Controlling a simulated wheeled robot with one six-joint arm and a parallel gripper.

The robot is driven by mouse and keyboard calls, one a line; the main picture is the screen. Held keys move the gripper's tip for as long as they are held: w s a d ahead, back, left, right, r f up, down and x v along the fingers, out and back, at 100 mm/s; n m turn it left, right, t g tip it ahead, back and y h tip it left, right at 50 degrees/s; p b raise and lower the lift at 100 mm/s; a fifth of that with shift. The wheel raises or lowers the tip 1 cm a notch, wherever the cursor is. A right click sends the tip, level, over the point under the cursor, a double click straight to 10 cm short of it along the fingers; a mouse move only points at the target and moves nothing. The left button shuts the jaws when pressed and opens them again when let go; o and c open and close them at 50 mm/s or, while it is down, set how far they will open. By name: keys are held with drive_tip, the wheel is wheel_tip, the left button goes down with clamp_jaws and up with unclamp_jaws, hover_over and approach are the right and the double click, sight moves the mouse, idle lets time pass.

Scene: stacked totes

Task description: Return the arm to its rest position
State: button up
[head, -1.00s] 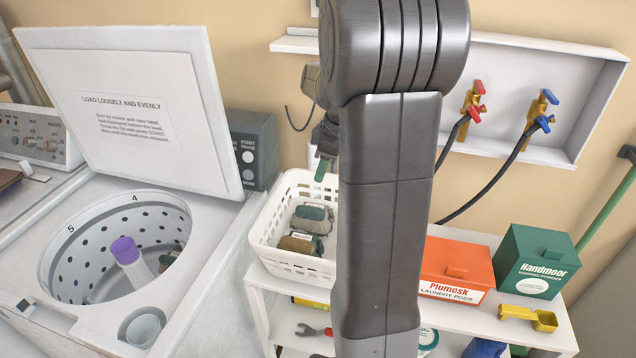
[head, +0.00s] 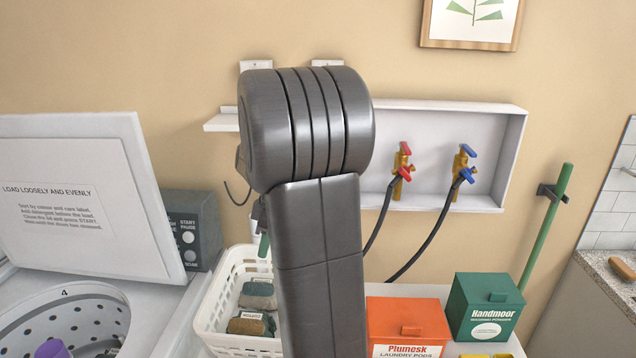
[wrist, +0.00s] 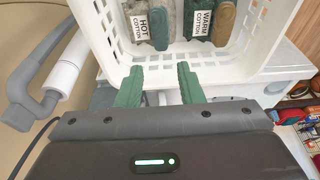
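My gripper (wrist: 161,86) shows in the wrist view with its two green fingers apart and nothing between them. The fingers point at the near wall of a white slatted basket (wrist: 172,72); I cannot tell whether they touch it. In the head view my dark grey arm stands in the middle and hides most of the gripper; only a bit of green shows beside the arm, above the basket (head: 213,312). In the wrist view the basket holds rolled bundles, one labelled "HOT COTTON" (wrist: 143,26) and one labelled "WARM COTTON" (wrist: 201,22).
An open washer lid (head: 75,200) and drum (head: 70,325) are at left. An orange box (head: 408,320) and a green box (head: 484,308) stand right of my arm. A white wall recess (head: 440,125) holds red and blue taps. A green pole (head: 546,225) is farther right.

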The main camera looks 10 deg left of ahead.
sight(256, 286)
drive_tip(key=x, duration=1.2)
drive_tip(key=shift+d+f, duration=0.15)
drive_tip(key=shift+d, duration=0.05)
drive_tip(key=shift+r, duration=0.45)
drive_tip(key=shift+f, duration=0.15)
